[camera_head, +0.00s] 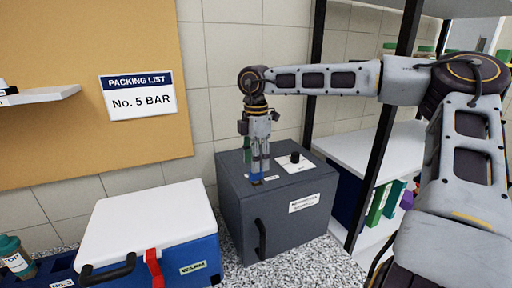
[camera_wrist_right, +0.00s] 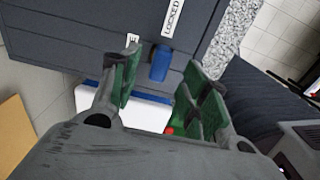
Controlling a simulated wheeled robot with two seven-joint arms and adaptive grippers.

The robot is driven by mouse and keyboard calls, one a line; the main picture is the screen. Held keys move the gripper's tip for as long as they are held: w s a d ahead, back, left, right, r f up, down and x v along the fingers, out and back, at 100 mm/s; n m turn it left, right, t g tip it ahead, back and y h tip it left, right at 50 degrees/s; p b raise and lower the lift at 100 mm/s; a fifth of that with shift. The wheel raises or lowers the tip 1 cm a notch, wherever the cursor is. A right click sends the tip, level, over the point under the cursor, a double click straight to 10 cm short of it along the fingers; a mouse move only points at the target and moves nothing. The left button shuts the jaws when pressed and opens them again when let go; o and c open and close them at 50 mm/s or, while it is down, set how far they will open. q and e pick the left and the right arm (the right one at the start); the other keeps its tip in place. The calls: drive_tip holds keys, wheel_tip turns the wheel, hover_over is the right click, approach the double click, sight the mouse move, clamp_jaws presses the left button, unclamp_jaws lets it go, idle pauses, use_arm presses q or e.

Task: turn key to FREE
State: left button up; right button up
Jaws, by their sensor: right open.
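A blue key (camera_head: 257,181) stands at the near left part of the dark grey box's top (camera_head: 300,182). My right gripper (camera_head: 259,168) points down above it. In the right wrist view the blue key (camera_wrist_right: 160,62) shows between the open, green-padded fingers (camera_wrist_right: 165,75), apart from both. A white label reading LOCKED (camera_wrist_right: 172,18) lies just beyond the key. A second small label (camera_wrist_right: 132,38) is mostly hidden behind a finger; only a last letter shows. The key's long side points roughly toward the LOCKED label. My left gripper is not in view.
A black knob (camera_head: 295,157) on a white plate stands behind the key on the same box. A white-lidded blue cooler (camera_head: 150,225) with a red strap is to the left. A shelf rack (camera_head: 365,150) stands to the right.

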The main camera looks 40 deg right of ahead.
sight(256, 179)
drive_tip(key=shift+f+p, duration=0.4)
drive_tip(key=shift+f, duration=2.35)
clamp_jaws()
drive_tip(key=shift+n, duration=0.4)
